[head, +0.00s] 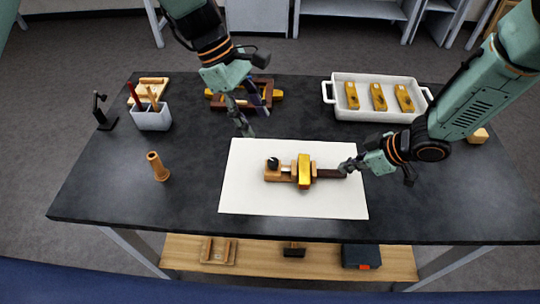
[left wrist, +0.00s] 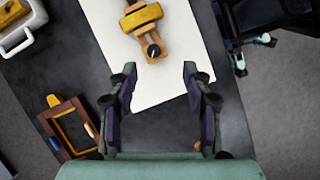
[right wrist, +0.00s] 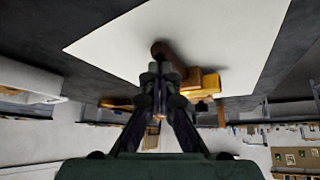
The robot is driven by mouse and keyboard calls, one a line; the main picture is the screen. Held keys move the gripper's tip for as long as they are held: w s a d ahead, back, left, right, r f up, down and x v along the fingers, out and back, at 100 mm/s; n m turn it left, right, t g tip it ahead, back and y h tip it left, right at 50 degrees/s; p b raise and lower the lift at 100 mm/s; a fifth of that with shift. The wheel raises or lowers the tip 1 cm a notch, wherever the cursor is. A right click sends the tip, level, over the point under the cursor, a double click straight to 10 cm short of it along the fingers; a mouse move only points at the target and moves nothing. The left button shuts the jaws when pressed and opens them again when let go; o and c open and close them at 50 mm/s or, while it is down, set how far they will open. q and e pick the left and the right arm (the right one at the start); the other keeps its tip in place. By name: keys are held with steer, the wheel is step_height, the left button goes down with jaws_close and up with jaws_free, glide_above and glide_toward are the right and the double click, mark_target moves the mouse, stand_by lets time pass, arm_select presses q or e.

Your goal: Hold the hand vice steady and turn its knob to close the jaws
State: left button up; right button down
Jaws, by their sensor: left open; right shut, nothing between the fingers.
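The hand vice (head: 284,173) lies on a white sheet (head: 240,200). It has a wooden body, a black knob (head: 273,162) at its left end, a gold fragment (head: 304,170) across its middle and a dark handle (head: 330,173) at its right end. My left gripper (head: 256,124) is open and empty above the table, behind and left of the vice. In the left wrist view the knob (left wrist: 153,50) shows beyond its parted fingertips (left wrist: 159,70). My right gripper (head: 346,168) is shut and empty at the handle's right end; whether it touches is unclear.
A white tray (head: 375,115) with gold pieces stands at the back right. A wooden frame (head: 213,100) lies behind my left gripper. A tool cup (head: 152,119), a black stand (head: 104,114) and a wooden peg (head: 158,166) stand on the left. The table's front right is clear.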

mark_target(272, 161)
arm_select(q)
steer(key=d+f+n, duration=0.1)
steer(key=f, duration=0.3)
steer(key=d+f+n, duration=0.1)
steer(key=f, duration=0.4)
steer(key=d+f+n+t, duration=0.1)
steer(key=f, duration=0.3)
steer(key=shift+d+f+n, duration=0.25)
steer(key=shift+d+n, duration=0.05)
jaws_close()
